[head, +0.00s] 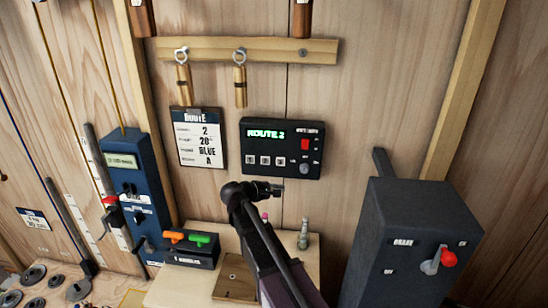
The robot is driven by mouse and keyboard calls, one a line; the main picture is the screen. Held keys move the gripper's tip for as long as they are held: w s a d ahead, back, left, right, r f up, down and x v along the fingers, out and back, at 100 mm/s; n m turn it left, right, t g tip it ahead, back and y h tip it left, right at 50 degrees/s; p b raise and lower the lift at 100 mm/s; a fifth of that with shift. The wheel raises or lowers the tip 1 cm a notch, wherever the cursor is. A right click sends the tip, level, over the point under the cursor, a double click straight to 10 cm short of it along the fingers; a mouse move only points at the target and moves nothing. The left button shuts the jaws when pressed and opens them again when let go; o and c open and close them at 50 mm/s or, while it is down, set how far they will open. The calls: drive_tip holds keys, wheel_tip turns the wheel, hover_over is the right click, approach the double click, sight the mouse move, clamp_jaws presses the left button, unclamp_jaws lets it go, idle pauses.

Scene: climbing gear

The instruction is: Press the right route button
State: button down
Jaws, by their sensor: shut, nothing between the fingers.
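The black route panel (282,126) is on the wooden wall, with a green display (266,133) reading ROUTE 2. Three small pale buttons (265,160) sit in a row along its lower left; their labels are too small to read. A red switch (305,144) and a grey knob (304,169) are on its right side. A route card (198,138) beside the panel shows 2, 20°, BLUE and A. My gripper (277,190) is shut and empty, just below the panel in the picture, below the right-hand button. I cannot tell its distance from the panel.
A dark grey box (405,250) with a red-tipped lever (447,258) stands at the right. A blue unit (139,190) and a black box with orange and green handles (190,249) are at the left. Two brass pieces hang from a wooden rail (290,50) above the panel.

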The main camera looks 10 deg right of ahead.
sight(284, 164)
drive_tip(key=shift+w+a+r+n+t+h, duration=0.15)
drive_tip(key=shift+w+a+r+n+h, duration=0.15)
drive_tip(key=shift+r, duration=0.3)
drive_tip(key=shift+w+a+r+n+t+h, duration=0.1)
drive_tip(key=shift+w+a+r+n+t, duration=0.1)
drive_tip(key=shift+w+a+r, duration=0.3)
drive_tip(key=shift+d, duration=0.15)
drive_tip(key=shift+w+d, duration=0.45)
drive_tip(key=shift+w, duration=0.9)
drive_tip(key=shift+w+d, duration=0.5)
drive_tip(key=shift+w, duration=0.9)
drive_tip(key=shift+w+d, duration=0.45)
drive_tip(key=shift+w, duration=0.9)
drive_tip(key=shift+w+d+r, duration=0.1)
drive_tip(key=shift+w+d, duration=0.2)
drive_tip(key=shift+w, duration=0.35)
drive_tip(key=shift+s+a, duration=0.25)
drive_tip(key=shift+s, duration=0.5)
drive_tip(key=shift+s, duration=0.15)
